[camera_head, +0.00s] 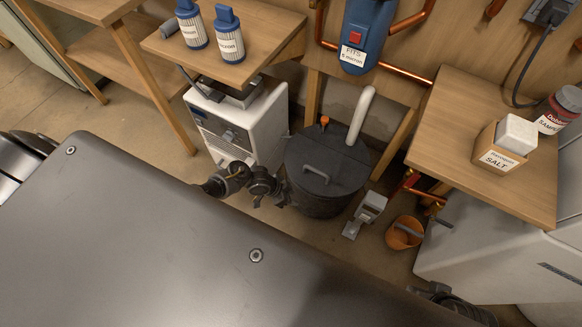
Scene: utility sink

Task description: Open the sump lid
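The sump (318,202) is a round black basin on the floor in the middle of the head view. Its dark lid (335,156) lies flat on top and looks closed. A grey bar handle (317,172) stands on the lid's near part. A white pipe (361,115) rises at the back of the lid, and an orange-topped fitting (324,121) sits nearby. My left gripper (270,201) is just left of the basin, apart from the handle; its fingers are too small and dark to judge. Dark parts of my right arm show at the lower right, with no gripper distinguishable.
A white appliance (262,125) stands left of the sump, under a wooden shelf with two filter bottles. A small grey box (371,206) and an orange bucket (404,233) are on the floor to the right. A wooden shelf (440,135) holds a salt box.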

